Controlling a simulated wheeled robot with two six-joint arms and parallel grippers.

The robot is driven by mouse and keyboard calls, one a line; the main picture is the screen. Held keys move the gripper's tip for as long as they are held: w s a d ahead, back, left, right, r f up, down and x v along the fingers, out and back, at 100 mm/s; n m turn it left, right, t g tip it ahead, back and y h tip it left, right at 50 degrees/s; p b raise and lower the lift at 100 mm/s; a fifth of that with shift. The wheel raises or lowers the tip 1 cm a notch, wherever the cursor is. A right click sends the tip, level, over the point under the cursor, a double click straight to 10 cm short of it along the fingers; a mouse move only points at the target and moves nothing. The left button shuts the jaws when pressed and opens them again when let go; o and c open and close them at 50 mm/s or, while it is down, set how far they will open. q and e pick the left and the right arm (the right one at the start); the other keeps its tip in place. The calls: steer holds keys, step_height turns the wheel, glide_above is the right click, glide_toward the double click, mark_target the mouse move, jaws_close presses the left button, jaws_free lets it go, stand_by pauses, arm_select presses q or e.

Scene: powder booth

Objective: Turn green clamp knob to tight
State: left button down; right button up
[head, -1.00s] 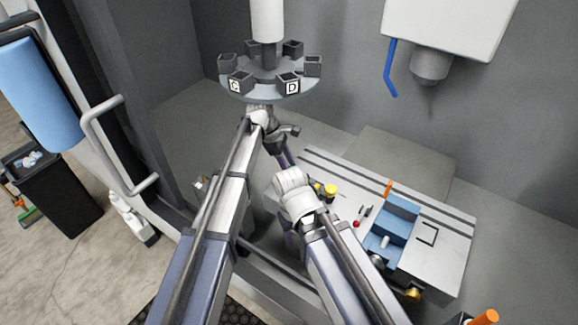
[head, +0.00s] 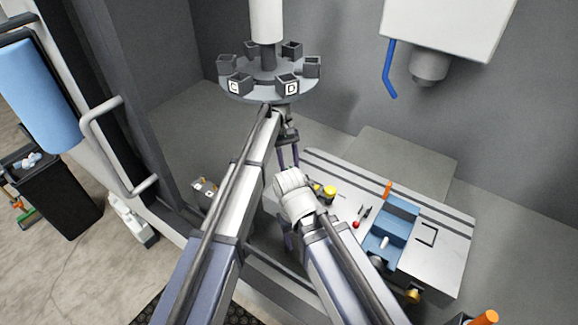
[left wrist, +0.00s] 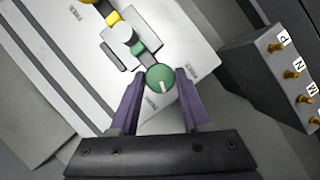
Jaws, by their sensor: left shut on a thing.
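The green clamp knob (left wrist: 160,78) is round, with a white pointer line running from its middle toward the lower edge in the left wrist view. It sits on a white plate (left wrist: 185,45) beside small printed labels too blurred to read surely. My left gripper (left wrist: 159,84) has one purple finger on each side of the knob and is shut on it. In the head view my left gripper (head: 288,156) points down at the plate's left end, and the knob cannot be made out there. My right gripper (head: 287,240) is mostly hidden behind its own wrist.
A grey carousel (head: 268,88) with lettered boxes stands just beyond my left wrist. A blue vise-like block (head: 398,220) and a yellow-topped part (head: 329,193) are on the plate. A panel with brass pegs (left wrist: 291,75) is at right in the wrist view.

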arm_select(q)
steer(key=m+y, duration=0.2)
steer(key=m, duration=0.2)
steer(key=shift+d+m, duration=0.15)
steer(key=shift+m, duration=0.25)
stand_by(0.4)
steer(key=shift+c, duration=1.8)
jaws_free()
steer(key=shift+r, duration=0.1)
